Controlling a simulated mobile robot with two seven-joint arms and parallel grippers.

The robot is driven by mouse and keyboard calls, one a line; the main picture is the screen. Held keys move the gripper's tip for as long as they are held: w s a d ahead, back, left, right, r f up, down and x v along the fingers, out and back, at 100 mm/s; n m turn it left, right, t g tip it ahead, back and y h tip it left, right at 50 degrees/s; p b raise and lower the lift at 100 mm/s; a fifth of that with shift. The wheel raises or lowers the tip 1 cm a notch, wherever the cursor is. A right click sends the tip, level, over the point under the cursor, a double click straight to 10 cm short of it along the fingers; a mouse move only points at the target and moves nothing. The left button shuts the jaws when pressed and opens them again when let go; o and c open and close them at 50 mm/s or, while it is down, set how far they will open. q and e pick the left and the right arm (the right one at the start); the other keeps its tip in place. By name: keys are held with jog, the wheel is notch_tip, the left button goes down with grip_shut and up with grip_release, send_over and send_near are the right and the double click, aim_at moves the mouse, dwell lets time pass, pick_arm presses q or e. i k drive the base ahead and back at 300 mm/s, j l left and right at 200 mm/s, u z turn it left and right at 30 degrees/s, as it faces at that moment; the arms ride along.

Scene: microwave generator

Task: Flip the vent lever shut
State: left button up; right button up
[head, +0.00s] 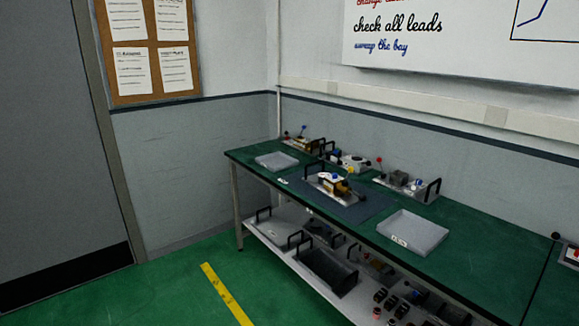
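Several small devices on metal plates with black handles stand on a green-topped workbench (470,265). One device (330,186), with yellow, white and black parts, sits on a dark blue mat (372,209) near the middle. Behind it are a device with a blue and a red knob (303,143), a white and yellow device (348,161), and a grey device (405,181) with a red-knobbed stalk beside it. I cannot tell which part is the vent lever or how it stands; the parts are too small. Neither of my grippers is in view.
Two grey trays, a left one (277,161) and a right one (413,233), lie on the bench. The lower shelf holds bins (327,271) and loose parts. Green floor with a yellow stripe (226,294) is clear in front; a grey door (50,150) is at left.

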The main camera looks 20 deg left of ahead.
aim_at(350, 169)
jog(key=u, duration=0.15)
jog(key=z, duration=0.8)
jog(key=i+j+z, duration=0.1)
jog(key=j+z, duration=0.25)
jog(key=i+j+z, duration=0.1)
jog(key=j+z, duration=0.45)
jog(key=z, duration=0.15)
jog(key=j+z, duration=0.4)
jog(key=j, duration=0.65)
jog(key=k+j, duration=0.1)
jog(key=j, duration=0.95)
jog(key=k+j+z, duration=0.1)
jog(key=j, duration=0.45)
jog(key=k, duration=0.05)
